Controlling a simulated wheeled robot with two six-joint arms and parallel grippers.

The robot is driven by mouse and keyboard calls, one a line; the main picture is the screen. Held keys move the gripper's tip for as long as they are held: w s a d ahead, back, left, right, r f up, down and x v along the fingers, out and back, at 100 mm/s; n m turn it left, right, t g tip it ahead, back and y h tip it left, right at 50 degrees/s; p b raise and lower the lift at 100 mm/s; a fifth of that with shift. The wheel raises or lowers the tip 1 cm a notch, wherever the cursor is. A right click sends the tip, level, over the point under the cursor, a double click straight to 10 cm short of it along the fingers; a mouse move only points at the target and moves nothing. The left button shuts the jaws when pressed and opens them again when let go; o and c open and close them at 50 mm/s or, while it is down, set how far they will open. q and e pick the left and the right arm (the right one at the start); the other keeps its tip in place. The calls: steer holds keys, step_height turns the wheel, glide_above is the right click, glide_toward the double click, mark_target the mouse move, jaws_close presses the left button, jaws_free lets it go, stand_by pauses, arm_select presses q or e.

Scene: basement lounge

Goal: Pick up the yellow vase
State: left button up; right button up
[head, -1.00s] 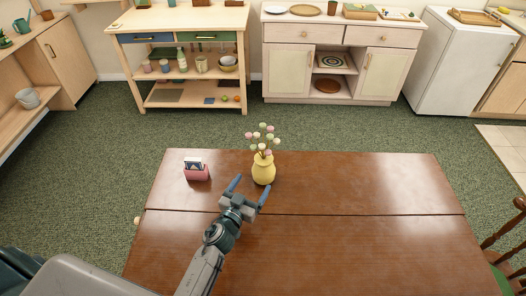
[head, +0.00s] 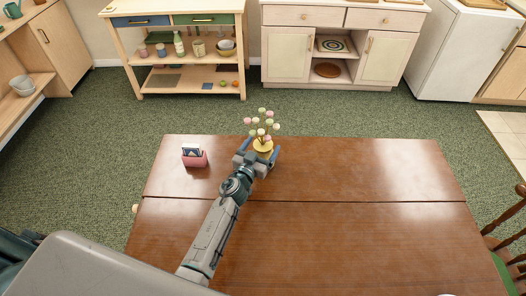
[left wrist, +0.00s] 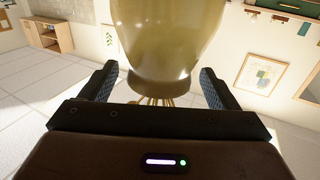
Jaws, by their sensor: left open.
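The yellow vase (head: 263,146) stands on the brown wooden table (head: 330,235), with pink, white and green flowers in it. My left gripper (head: 261,157) reaches it from the front, with one finger on either side of the vase. The gripper hides the vase's lower body in the head view. In the left wrist view the vase (left wrist: 168,40) fills the upper middle, between the two open fingers (left wrist: 160,85). Gaps show between the fingers and the vase there. My right gripper is in neither view.
A pink card holder (head: 195,158) stands on the table to the left of the vase. The table's right side is clear. A chair (head: 510,235) is at the right edge. A wooden shelf cart (head: 140,70) and a cabinet (head: 287,55) stand beyond the table.

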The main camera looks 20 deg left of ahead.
arm_select(q)
steer(key=shift+w+d+f, duration=0.1)
steer(key=shift+w+d, duration=0.05)
steer(key=shift+w, duration=0.6)
steer(key=shift+s, duration=0.1)
steer(key=shift+c, duration=1.1)
steer(key=c, duration=1.1)
steer(key=shift+c, duration=0.2)
steer(key=shift+r, duration=0.25)
